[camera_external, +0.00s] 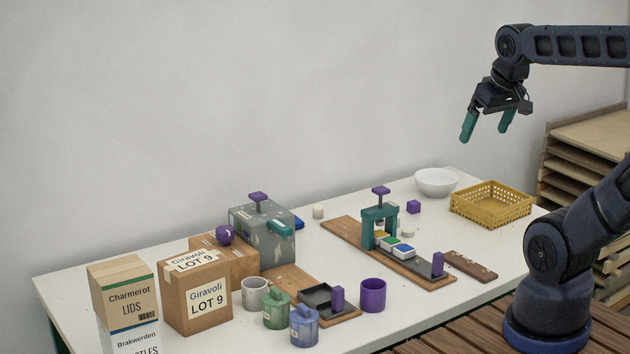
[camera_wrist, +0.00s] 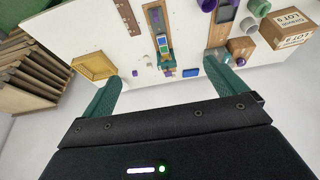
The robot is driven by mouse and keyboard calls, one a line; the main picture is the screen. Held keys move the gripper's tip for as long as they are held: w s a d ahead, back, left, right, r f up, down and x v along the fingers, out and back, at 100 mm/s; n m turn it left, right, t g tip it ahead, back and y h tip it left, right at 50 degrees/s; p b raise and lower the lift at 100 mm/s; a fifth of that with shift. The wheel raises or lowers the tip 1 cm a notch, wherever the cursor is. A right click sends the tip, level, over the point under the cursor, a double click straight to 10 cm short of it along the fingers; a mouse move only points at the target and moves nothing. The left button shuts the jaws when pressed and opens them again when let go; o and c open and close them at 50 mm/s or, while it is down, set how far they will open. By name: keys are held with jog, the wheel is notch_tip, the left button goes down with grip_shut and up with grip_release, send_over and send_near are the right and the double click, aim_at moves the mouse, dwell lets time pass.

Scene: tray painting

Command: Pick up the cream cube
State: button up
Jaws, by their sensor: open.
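Two small cream pieces stand on the white table in the external view. One cream piece (camera_external: 407,233) is just right of the green press frame, and the other cream piece (camera_external: 318,211) is further left, near the grey machine. At this size I cannot tell for certain which is the cream cube. My gripper (camera_external: 485,135) is open and empty, high above the table's right end, well apart from both. In the wrist view its green fingers (camera_wrist: 164,67) are spread wide with nothing between them; the small pieces beyond are too small to tell apart surely.
A purple cube (camera_external: 413,207), a white bowl (camera_external: 436,182) and a yellow basket (camera_external: 490,205) stand at the table's right. The green press (camera_external: 368,229) sits on a wooden board. Boxes (camera_external: 195,298), a grey machine (camera_external: 270,235), mugs and a purple cup (camera_external: 373,295) crowd the left and front.

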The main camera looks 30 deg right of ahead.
jog(key=c, duration=0.9)
jog(key=shift+o, duration=0.2)
jog(key=w+d+f+n+g, duration=0.1)
jog(key=w+d+f+n, duration=0.15)
jog(key=w, duration=0.65)
jog(key=w+d+f+n+g, duration=0.15)
jog(key=w+n, duration=0.25)
jog(key=w, duration=0.4)
jog(key=w+d+f+n, duration=0.1)
jog(key=w+f+n, duration=0.15)
jog(key=w, duration=0.65)
jog(key=w+d+f+n, duration=0.2)
jog(key=w+f, duration=0.3)
jog(key=f, duration=0.4)
jog(key=w+d+f+n+g, duration=0.1)
jog(key=w+f+n, duration=0.3)
jog(key=f, duration=0.5)
jog(key=w+d+f+n+g, duration=0.1)
jog(key=w+d+f+n, duration=0.2)
jog(key=w+f, duration=0.5)
jog(key=shift+d+f, duration=0.7)
jog(key=shift+f, duration=1.25)
jog(key=shift+d+f, duration=0.15)
jog(key=shift+f, duration=1.2)
